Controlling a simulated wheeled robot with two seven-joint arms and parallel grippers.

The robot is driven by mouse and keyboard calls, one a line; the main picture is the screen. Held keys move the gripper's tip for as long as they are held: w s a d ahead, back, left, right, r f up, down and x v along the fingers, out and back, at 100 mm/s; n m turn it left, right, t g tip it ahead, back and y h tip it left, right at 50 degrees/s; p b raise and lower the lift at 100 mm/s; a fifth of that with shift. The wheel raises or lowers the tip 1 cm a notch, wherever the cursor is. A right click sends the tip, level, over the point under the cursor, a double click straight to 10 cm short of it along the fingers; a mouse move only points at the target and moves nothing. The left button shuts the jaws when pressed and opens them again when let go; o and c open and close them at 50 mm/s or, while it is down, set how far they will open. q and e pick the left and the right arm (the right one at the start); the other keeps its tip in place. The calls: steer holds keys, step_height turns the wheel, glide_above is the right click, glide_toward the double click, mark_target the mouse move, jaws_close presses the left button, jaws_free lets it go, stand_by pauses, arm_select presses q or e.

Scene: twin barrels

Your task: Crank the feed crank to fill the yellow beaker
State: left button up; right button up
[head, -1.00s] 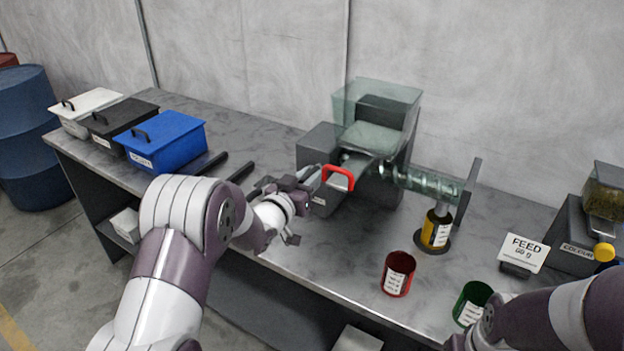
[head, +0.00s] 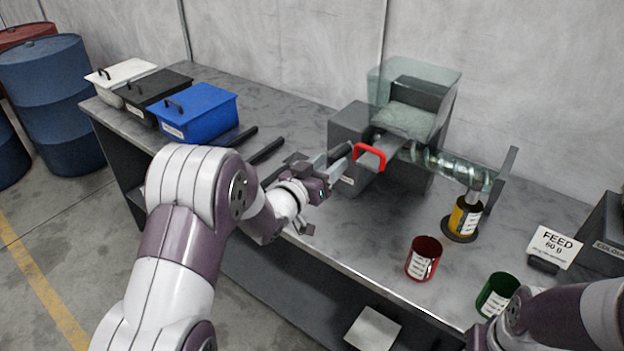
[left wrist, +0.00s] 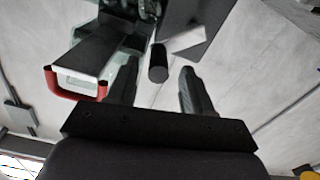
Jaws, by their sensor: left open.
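The feeder (head: 352,130) is a grey machine with a clear hopper (head: 418,92) and a clear screw tube (head: 445,167). The yellow beaker (head: 465,216) stands upright on a dark round pad below the tube's outlet end. My left gripper (head: 338,162) is open beside the feeder's left front, near a red handle (head: 370,152). In the left wrist view a black cylindrical knob (left wrist: 158,62), apparently the crank grip, lies between and just ahead of the open fingers (left wrist: 157,88). I cannot tell whether they touch it. My right gripper is out of view; only its arm shows.
A red beaker (head: 423,258) and a green beaker (head: 497,295) stand near the front edge. A "FEED 60 g" sign (head: 555,247) stands at right. White (head: 120,72), black (head: 153,88) and blue (head: 195,112) lidded bins sit at the left. Black bars (head: 265,151) lie behind my left gripper.

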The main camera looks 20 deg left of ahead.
arm_select(q)
steer(key=v, duration=0.8)
steer(key=shift+b, duration=0.3)
stand_by(0.5)
steer(key=s+a+f+n+g+y+p, duration=0.1)
steer(key=s+a+f+g+y, duration=0.25)
steer(key=f, duration=0.25)
steer(key=s+a+f+n+g+y, duration=0.1)
steer(key=s+a+f+g+y, duration=0.15)
steer(key=f+g, duration=0.25)
steer(key=s+d+r+g+p, duration=0.2)
steer(key=s+d+g, duration=0.1)
steer(key=s, duration=0.5)
steer(key=s+d+r+g+p, duration=0.2)
steer(key=s+d+g, duration=0.1)
steer(key=s, duration=0.5)
steer(key=shift+d+r+g+p, duration=0.2)
steer(key=shift+r+g+p, duration=0.2)
steer(key=shift+g, duration=0.15)
